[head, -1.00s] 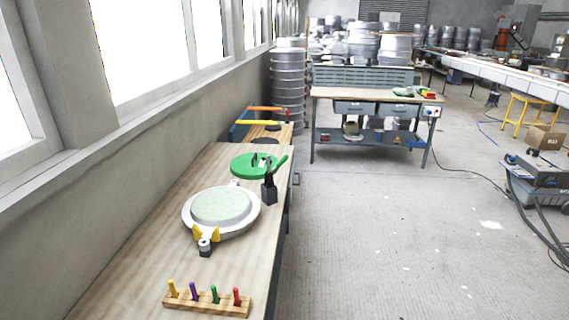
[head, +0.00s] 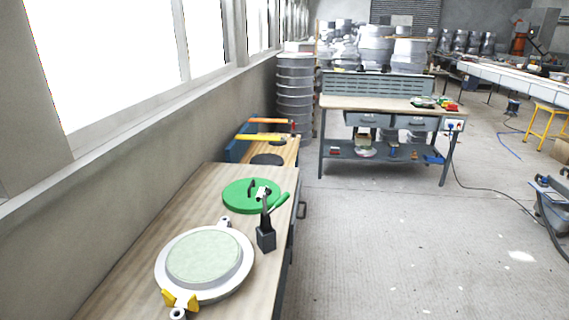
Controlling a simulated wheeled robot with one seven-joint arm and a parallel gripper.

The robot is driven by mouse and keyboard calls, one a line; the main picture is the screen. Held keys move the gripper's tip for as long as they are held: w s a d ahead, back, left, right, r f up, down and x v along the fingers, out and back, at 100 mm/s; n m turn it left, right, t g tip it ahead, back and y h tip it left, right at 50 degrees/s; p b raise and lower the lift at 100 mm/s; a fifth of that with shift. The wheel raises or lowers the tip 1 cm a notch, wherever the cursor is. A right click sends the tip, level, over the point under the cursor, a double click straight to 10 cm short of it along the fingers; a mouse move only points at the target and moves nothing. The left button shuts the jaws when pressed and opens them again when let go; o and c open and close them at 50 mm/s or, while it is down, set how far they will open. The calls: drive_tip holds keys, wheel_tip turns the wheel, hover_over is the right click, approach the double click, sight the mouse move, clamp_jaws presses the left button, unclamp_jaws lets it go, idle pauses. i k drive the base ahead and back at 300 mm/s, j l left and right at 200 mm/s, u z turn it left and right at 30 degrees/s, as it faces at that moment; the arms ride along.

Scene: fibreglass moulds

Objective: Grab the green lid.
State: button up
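The green lid (head: 240,196) is a flat round disc with a dark handle on top. It lies on the wooden workbench (head: 196,200) along the left wall, near the bench's far end. A black stand (head: 265,238) with a green-handled tool stands just in front of it and overlaps its right edge in the picture. My gripper is not in view.
A round mould (head: 203,258) with a pale green top, a metal rim and yellow clamp parts sits on the bench nearer to me. Beyond are a lower wooden surface (head: 283,152) and a second workbench (head: 385,104).

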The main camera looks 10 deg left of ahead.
sight(240, 196)
drive_tip(key=i, duration=2.65)
drive_tip(key=i+u, duration=0.45)
drive_tip(key=i+l+u, duration=0.25)
drive_tip(key=u, duration=0.15)
drive_tip(key=i+l+u, duration=0.45)
drive_tip(key=u, duration=4.35)
